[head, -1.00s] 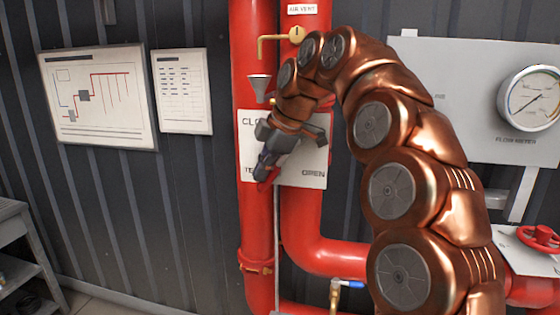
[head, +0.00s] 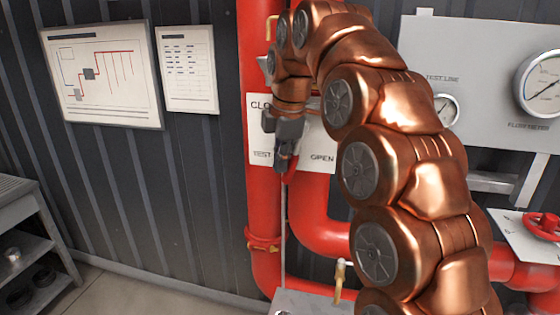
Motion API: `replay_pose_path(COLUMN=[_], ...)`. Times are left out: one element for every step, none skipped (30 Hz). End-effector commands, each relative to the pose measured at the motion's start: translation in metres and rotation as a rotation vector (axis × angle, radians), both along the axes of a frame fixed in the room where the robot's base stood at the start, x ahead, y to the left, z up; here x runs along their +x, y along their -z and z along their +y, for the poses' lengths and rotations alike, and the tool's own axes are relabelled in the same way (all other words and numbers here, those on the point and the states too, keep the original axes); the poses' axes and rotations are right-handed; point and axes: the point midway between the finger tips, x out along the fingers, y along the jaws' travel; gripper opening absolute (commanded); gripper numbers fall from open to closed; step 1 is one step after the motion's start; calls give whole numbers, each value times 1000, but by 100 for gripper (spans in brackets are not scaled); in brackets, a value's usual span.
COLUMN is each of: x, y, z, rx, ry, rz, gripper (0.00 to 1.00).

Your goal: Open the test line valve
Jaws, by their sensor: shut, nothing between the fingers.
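The white label plate (head: 320,145) of the test valve is on the red pipes in the middle of the head view. Its visible words read "CLO…", "TEST" and "OPEN". My gripper (head: 284,167) points down in front of the plate, between "TEST" and "OPEN", with its fingers shut. A small red part (head: 292,174), seemingly the valve's lever, shows right beside the fingertips. Most of it is hidden behind my gripper, so I cannot tell its full angle or whether the fingers touch it.
My copper arm covers much of the right side. A red handwheel (head: 543,226) is at the right edge. A metal shelf (head: 35,250) stands at the left; floor between is clear.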

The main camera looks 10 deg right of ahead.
Motion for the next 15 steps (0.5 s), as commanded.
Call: replay_pose_path(x=[0, 0, 0, 0, 0, 0, 0, 0, 0, 0, 0, 0, 0, 0, 0], y=[-4, -5, -7, -8, -9, -11, -11, -12, -12, -12, -12, -12, -12, -12, -12], z=[0, 0, 0, 0, 0, 0, 0, 0, 0, 0, 0, 0, 0, 0, 0], rx=[0, 0, 0, 0, 0, 0, 0, 0, 0, 0, 0, 0, 0, 0, 0], ry=[0, 0, 0, 0, 0, 0, 0, 0, 0, 0, 0, 0, 0, 0, 0], rz=[0, 0, -1, 0, -1, -1, -1, -1, -1, -1, -1, -1, -1, -1, -1], gripper=[0, 0, 0, 0, 0, 0, 0, 0, 0, 0, 0, 0, 0, 0, 0])
